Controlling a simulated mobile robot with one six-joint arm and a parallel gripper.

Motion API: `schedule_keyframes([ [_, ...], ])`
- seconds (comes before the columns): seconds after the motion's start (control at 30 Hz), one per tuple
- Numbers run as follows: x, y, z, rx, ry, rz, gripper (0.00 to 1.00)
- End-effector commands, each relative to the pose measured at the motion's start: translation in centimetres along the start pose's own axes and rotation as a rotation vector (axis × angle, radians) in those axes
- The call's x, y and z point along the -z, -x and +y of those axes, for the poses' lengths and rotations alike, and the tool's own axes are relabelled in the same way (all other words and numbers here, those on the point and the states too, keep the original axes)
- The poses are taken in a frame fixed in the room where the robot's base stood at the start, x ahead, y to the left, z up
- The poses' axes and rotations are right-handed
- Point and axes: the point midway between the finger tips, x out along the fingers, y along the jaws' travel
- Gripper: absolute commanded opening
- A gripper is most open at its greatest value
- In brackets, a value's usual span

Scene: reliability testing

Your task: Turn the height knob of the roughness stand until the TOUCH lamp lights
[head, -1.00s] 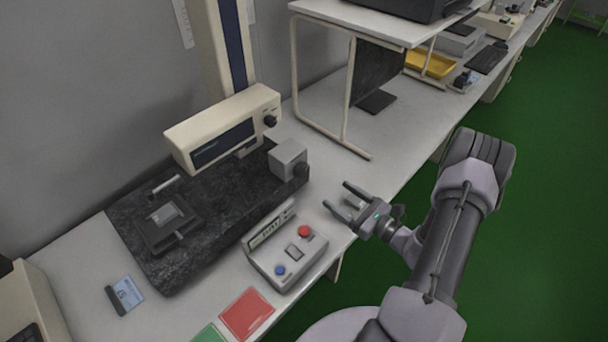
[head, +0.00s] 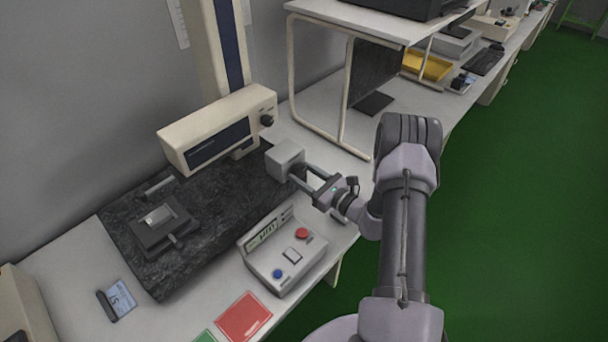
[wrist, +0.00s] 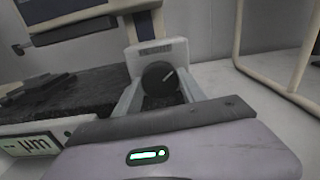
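The roughness stand has a black stone base (head: 205,225), a column and a cream drive unit (head: 215,128). A grey box (head: 285,158) sits at the base's right end. A round black knob (wrist: 159,78) with a white mark is on its front, below a label too small to read. My gripper (head: 300,174) is open at this knob, one finger on each side in the wrist view. I cannot tell whether the fingers touch it. The knob is mostly hidden in the head view. I cannot make out a lit TOUCH lamp.
A control box (head: 301,275) with a display, red and blue buttons stands just left of my gripper. Another dark knob (head: 267,121) is on the drive unit. A shelf frame (head: 344,100) rises behind. Red card (head: 244,317) lies in front. The bench right of the grey box is clear.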

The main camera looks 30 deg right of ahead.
Motion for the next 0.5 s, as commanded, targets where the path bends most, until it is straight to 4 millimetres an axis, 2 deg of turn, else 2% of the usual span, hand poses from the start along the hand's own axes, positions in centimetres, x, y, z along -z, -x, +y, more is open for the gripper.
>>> schedule_keyframes([
  [0.03, 0.01, 0.01, 0.0, 0.0, 0.0, 0.0, 0.35],
  [0.17, 0.01, 0.02, 0.0, 0.0, 0.0, 0.0, 0.09],
  [0.5, -0.01, 0.04, 0.02, 0.0, -0.06, 0.001, 0.08],
])
